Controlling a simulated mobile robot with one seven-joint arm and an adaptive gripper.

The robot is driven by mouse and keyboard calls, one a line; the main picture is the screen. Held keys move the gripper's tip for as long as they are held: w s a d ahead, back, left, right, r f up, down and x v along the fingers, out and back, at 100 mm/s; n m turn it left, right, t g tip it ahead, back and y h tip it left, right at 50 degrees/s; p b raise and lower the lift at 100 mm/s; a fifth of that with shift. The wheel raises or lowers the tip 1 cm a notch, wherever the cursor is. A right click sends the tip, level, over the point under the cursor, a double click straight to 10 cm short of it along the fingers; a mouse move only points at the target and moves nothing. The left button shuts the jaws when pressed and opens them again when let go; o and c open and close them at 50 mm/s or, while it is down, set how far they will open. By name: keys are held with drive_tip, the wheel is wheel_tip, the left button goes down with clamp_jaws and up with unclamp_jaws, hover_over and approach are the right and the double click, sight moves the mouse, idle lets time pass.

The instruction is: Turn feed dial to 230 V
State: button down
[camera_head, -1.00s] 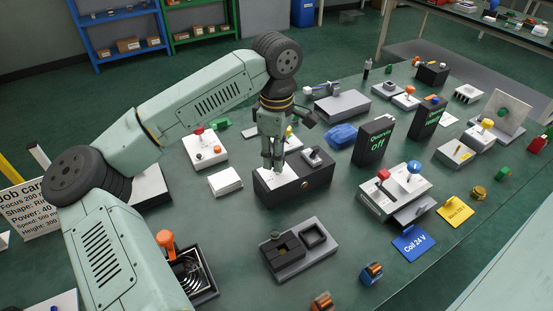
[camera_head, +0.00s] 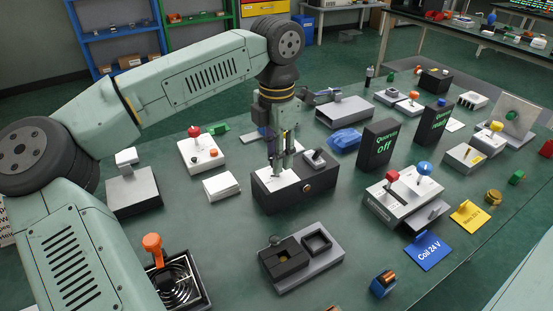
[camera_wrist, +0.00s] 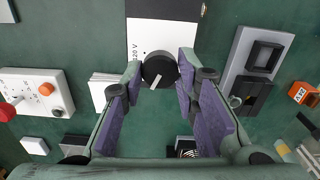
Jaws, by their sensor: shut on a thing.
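The feed dial (camera_wrist: 160,70) is a round black knob with a white pointer mark, on a white panel (camera_wrist: 165,35) in the wrist view. The pointer faces the lower edge of the picture, slightly left. A voltage label to the left of the knob is partly readable and ends in "20 V"; no 230 V mark is readable. In the head view, the panel is the top of a black box (camera_head: 296,193). My gripper (camera_head: 280,165) points down over its left part and hides the dial there. In the wrist view its two purple-padded fingers are shut on the knob from both sides.
A white block (camera_head: 221,187) lies close on the left. A grey fixture (camera_head: 303,258) sits in front. Dark "Quench" displays (camera_head: 379,145) stand to the right.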

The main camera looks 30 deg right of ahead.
drive_tip(key=shift+n+b, duration=0.75)
drive_tip(key=shift+n, duration=1.45)
drive_tip(key=c, duration=1.2)
unclamp_jaws()
drive_tip(key=shift+c, duration=0.2)
wheel_tip(320, 180, up, 12)
